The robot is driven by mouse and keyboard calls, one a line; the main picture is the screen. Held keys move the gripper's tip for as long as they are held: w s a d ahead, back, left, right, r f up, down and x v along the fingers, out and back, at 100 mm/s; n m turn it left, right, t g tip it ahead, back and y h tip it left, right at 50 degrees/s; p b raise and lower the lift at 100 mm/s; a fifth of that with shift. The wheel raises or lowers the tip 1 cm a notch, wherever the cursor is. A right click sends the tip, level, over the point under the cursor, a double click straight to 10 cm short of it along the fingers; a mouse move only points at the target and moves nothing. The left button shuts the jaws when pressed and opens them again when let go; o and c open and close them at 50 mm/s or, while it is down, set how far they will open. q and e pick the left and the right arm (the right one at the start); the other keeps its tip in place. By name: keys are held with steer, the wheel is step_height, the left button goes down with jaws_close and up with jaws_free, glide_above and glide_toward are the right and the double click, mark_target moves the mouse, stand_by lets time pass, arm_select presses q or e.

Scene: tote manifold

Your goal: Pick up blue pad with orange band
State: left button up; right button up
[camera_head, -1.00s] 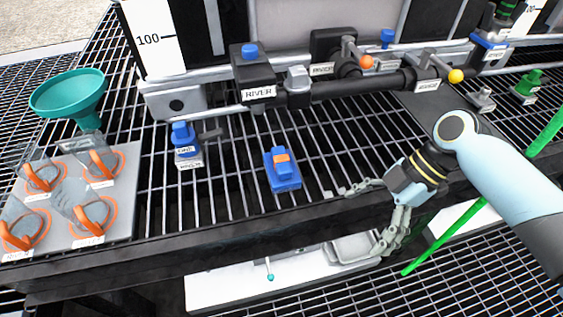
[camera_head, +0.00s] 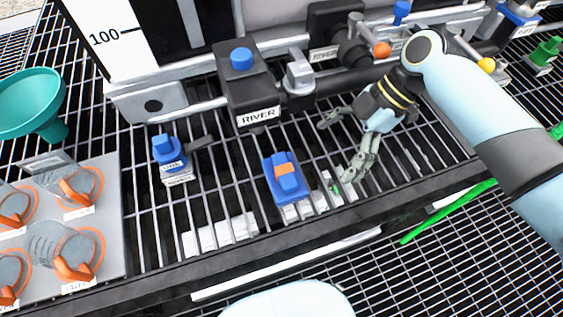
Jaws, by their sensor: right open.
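The blue pad with an orange band (camera_head: 285,178) lies on the dark grated shelf near its front edge, left of my right gripper. My right gripper (camera_head: 335,150) is open and empty. Its two fingers point left toward the pad, one behind and one nearer the front edge, and they appear apart from the pad. A light blue rounded shape at the bottom edge seems to be part of my left arm; my left gripper is not in view.
A blue valve (camera_head: 167,150) stands left of the pad. The black RIVER block (camera_head: 245,85) and pipework run behind it. A grey plate (camera_head: 95,220) with clear jars and orange clips lies at left, near a teal funnel (camera_head: 30,100). Grating between valve and pad is clear.

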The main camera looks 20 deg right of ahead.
mark_target(285, 169)
steer(key=a, duration=0.4)
steer(key=shift+s+a+r+p, duration=0.1)
steer(key=shift+s+a+p, duration=0.1)
steer(key=shift+p, duration=0.15)
steer(key=a, duration=0.4)
steer(key=a+p, duration=0.1)
steer(key=a, duration=0.1)
steer(key=shift+f, duration=0.55)
steer(key=shift+d, duration=0.1)
steer(key=shift+c, duration=0.9)
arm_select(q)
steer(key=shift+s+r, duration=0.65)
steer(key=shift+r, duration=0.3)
arm_select(e)
steer(key=c, duration=1)
steer(key=shift+s, duration=0.1)
